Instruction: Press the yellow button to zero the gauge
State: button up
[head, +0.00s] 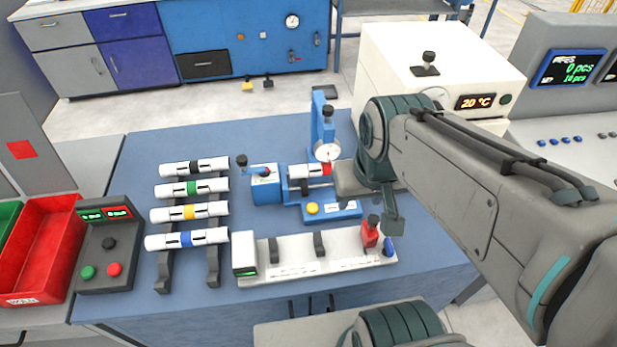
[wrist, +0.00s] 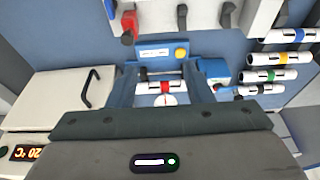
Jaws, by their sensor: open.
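The yellow button (head: 312,208) sits on the front of a blue gauge stand (head: 345,212), beside a small white label. It also shows in the wrist view (wrist: 181,54). The round dial gauge (head: 327,151) is on the stand's upright, and its reading is too small to tell. A white pipe with a red band (head: 309,171) lies in the stand beneath the gauge. My gripper (wrist: 162,68) is open, with its two fingers apart over the stand and no object visible held between them. In the head view the gripper is partly hidden, at the stand's right side.
Several banded pipes (head: 190,213) lie on a rack at left. A white fixture (head: 318,262) with a red knob (head: 370,234) is in front of the stand. A white oven-like box (head: 400,65) stands behind right. A control box (head: 108,245) and red bin (head: 45,250) are left.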

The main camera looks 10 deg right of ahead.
dwell(0.3)
grip_shut()
dwell(1.6)
